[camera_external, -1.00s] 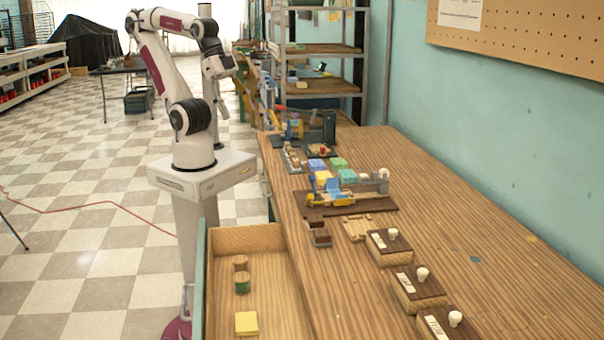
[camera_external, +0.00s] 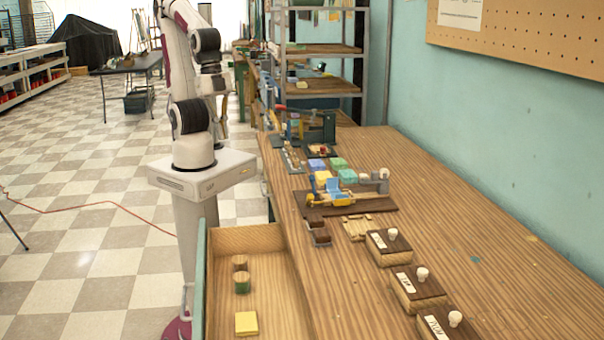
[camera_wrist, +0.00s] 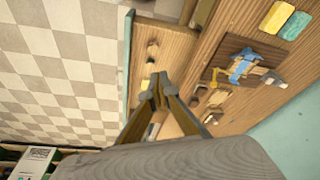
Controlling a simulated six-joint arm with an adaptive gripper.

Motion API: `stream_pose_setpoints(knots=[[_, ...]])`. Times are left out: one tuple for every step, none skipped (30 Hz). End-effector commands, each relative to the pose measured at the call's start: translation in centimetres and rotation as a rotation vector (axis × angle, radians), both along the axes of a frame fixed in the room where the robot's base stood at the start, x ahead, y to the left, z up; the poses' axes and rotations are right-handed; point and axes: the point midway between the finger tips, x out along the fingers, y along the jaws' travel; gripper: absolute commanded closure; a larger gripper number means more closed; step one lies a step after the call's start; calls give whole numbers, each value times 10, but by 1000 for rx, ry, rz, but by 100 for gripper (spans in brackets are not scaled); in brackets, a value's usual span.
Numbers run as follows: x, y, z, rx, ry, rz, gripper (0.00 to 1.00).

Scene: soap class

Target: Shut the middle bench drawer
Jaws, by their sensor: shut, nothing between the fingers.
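A wooden bench drawer (camera_external: 278,290) stands pulled out from the bench's left side, with a teal front panel (camera_external: 200,275). It holds two round green-and-brown pieces (camera_external: 241,282) and a yellow block (camera_external: 246,323). Its near end is cut off by the frame, and I cannot tell from its position alone whether it is the middle one. The drawer (camera_wrist: 142,35) also shows in the wrist view, left of the bench top. My gripper (camera_wrist: 157,88) is shut and empty, seen over the drawer area; its height above it is unclear. In the external view its fingers are not clearly visible.
The bench top (camera_external: 470,250) carries a brown board with a soap fixture (camera_external: 340,190), coloured blocks (camera_external: 338,163) and several lidded boxes (camera_external: 388,247). A shelf rack (camera_external: 320,48) stands beyond the bench.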

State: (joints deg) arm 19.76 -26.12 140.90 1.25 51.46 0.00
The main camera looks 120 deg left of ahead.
Motion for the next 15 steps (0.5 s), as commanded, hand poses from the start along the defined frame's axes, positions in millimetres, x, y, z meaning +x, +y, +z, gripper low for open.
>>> stream_pose_setpoints(knots=[[1,-7,-5,14,21,-34,100],[2,-11,-8,21,31,-52,100],[2,-16,-11,31,44,-77,100],[3,-20,-14,39,53,-96,100],[3,-23,-16,48,60,-114,100],[4,-28,-20,59,72,-141,100],[5,-32,-22,68,79,-160,100],[5,-35,-25,77,87,-180,100],[6,-40,-29,88,98,-206,100],[6,-44,-31,99,105,-227,100],[6,-48,-34,108,112,-248,100],[7,-53,-38,120,120,-276,100],[7,-56,-41,130,127,-298,100],[7,-60,-44,139,132,-319,100],[7,-65,-48,153,141,-348,100]])
